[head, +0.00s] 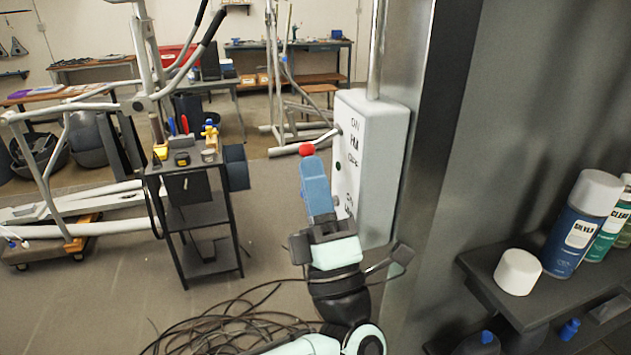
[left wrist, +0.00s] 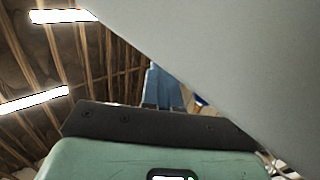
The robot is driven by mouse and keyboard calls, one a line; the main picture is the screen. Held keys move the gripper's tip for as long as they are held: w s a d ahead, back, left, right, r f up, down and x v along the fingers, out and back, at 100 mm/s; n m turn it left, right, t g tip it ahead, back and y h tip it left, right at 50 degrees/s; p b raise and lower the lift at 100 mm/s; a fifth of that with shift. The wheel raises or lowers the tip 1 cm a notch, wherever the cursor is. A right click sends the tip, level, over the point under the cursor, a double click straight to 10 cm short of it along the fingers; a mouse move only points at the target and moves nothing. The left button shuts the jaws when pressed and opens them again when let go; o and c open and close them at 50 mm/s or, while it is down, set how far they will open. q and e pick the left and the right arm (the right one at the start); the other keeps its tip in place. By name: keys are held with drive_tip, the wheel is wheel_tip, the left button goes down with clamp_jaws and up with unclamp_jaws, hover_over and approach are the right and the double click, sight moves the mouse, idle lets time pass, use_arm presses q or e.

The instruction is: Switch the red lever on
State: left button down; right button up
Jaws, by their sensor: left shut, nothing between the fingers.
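The red lever's round red knob (head: 306,149) shows in the head view, left of a white switch box (head: 378,160) fixed to the grey pillar. A pale rod appears to run from the knob up to the box's left side. The box face has ON and OFF lettering, seen at a steep angle. My left gripper (head: 313,168) is shut and empty, with its blue fingers pointing up just below the knob. The fingertips overlap the knob's lower edge in the picture; I cannot tell whether they touch. The left wrist view shows the blue fingers (left wrist: 160,88). My right gripper is not in view.
A grey pillar (head: 432,130) stands right of the box. A shelf (head: 485,265) at right holds spray cans (head: 585,225) and a white cap (head: 517,271). Black cables (head: 240,325) lie on the floor. A dark tool cart (head: 200,220) and exercise machine (head: 60,190) stand at left.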

use_arm(q)
drive_tip(key=shift+a+r+m+h+b, duration=0.1)
drive_tip(key=shift+a+m+h+b, duration=0.05)
drive_tip(key=shift+m+h, duration=0.35)
drive_tip(key=shift+a+r+m+h+b, duration=0.1)
drive_tip(key=shift+m+h+b, duration=0.05)
drive_tip(key=shift+m+h, duration=0.3)
drive_tip(key=r+m+g+h, duration=0.1)
drive_tip(key=m+h, duration=0.3)
drive_tip(key=m, duration=0.1)
drive_tip(key=a+r+m+g+h, duration=0.1)
drive_tip(key=m+h, duration=0.4)
drive_tip(key=r+m+g+h, duration=0.1)
drive_tip(key=m+h, duration=0.4)
drive_tip(key=shift+s+a+r, duration=0.2)
drive_tip(key=shift+s+a, duration=0.05)
drive_tip(key=shift+a, duration=0.1)
drive_tip(key=shift+f, duration=0.1)
